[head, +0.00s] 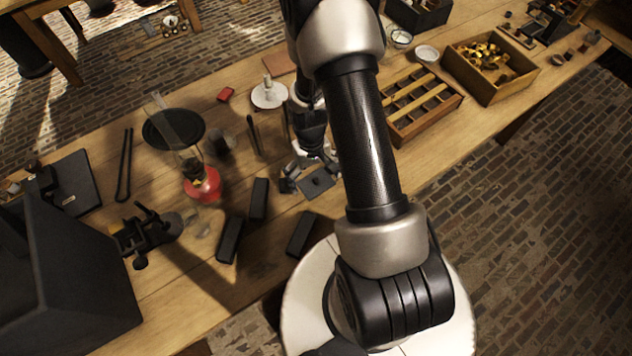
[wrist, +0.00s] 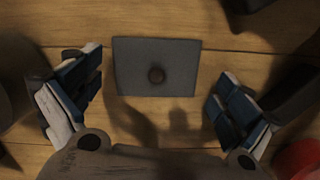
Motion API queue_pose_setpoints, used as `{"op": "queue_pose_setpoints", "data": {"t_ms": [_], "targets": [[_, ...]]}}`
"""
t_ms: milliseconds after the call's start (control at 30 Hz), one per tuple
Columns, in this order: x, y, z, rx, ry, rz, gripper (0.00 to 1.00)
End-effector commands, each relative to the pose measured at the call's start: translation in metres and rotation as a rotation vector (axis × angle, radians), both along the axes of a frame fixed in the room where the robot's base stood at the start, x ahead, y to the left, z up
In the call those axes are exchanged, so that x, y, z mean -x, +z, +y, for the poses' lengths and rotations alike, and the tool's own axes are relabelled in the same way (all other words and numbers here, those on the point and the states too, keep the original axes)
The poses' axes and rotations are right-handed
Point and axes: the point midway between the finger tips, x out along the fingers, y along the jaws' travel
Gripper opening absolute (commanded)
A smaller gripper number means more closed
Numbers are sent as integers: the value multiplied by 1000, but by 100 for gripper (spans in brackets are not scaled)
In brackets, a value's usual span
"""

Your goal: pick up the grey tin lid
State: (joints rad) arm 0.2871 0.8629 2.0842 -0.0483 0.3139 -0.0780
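The grey tin lid (wrist: 130,68) is a flat, dark grey rectangular plate with a small round knob (wrist: 156,75) at its middle. It appears to lie flat on the wooden table, and in the head view the lid (head: 318,184) is near the table's front edge, partly beside my arm. My gripper (wrist: 158,100) is open and empty, with its fingers spread wide to the left and right of the lid and apart from it. In the head view my gripper (head: 310,168) points down over the lid's far side.
Black blocks (head: 259,199) lie left of the lid, near a red lamp (head: 203,184). A white dish (head: 269,94) with a candle-like stub stands behind. A divided wooden tray (head: 421,105) and a wooden box of brass pieces (head: 489,68) are to the right.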

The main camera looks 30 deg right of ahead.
Motion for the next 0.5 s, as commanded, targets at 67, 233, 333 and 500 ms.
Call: {"op": "queue_pose_setpoints", "data": {"t_ms": [67,233,333,500], "targets": [[0,0,0,0,0,0,88],[0,0,0,0,0,1,77],[0,0,0,0,0,1,70],[0,0,0,0,0,1,59]]}}
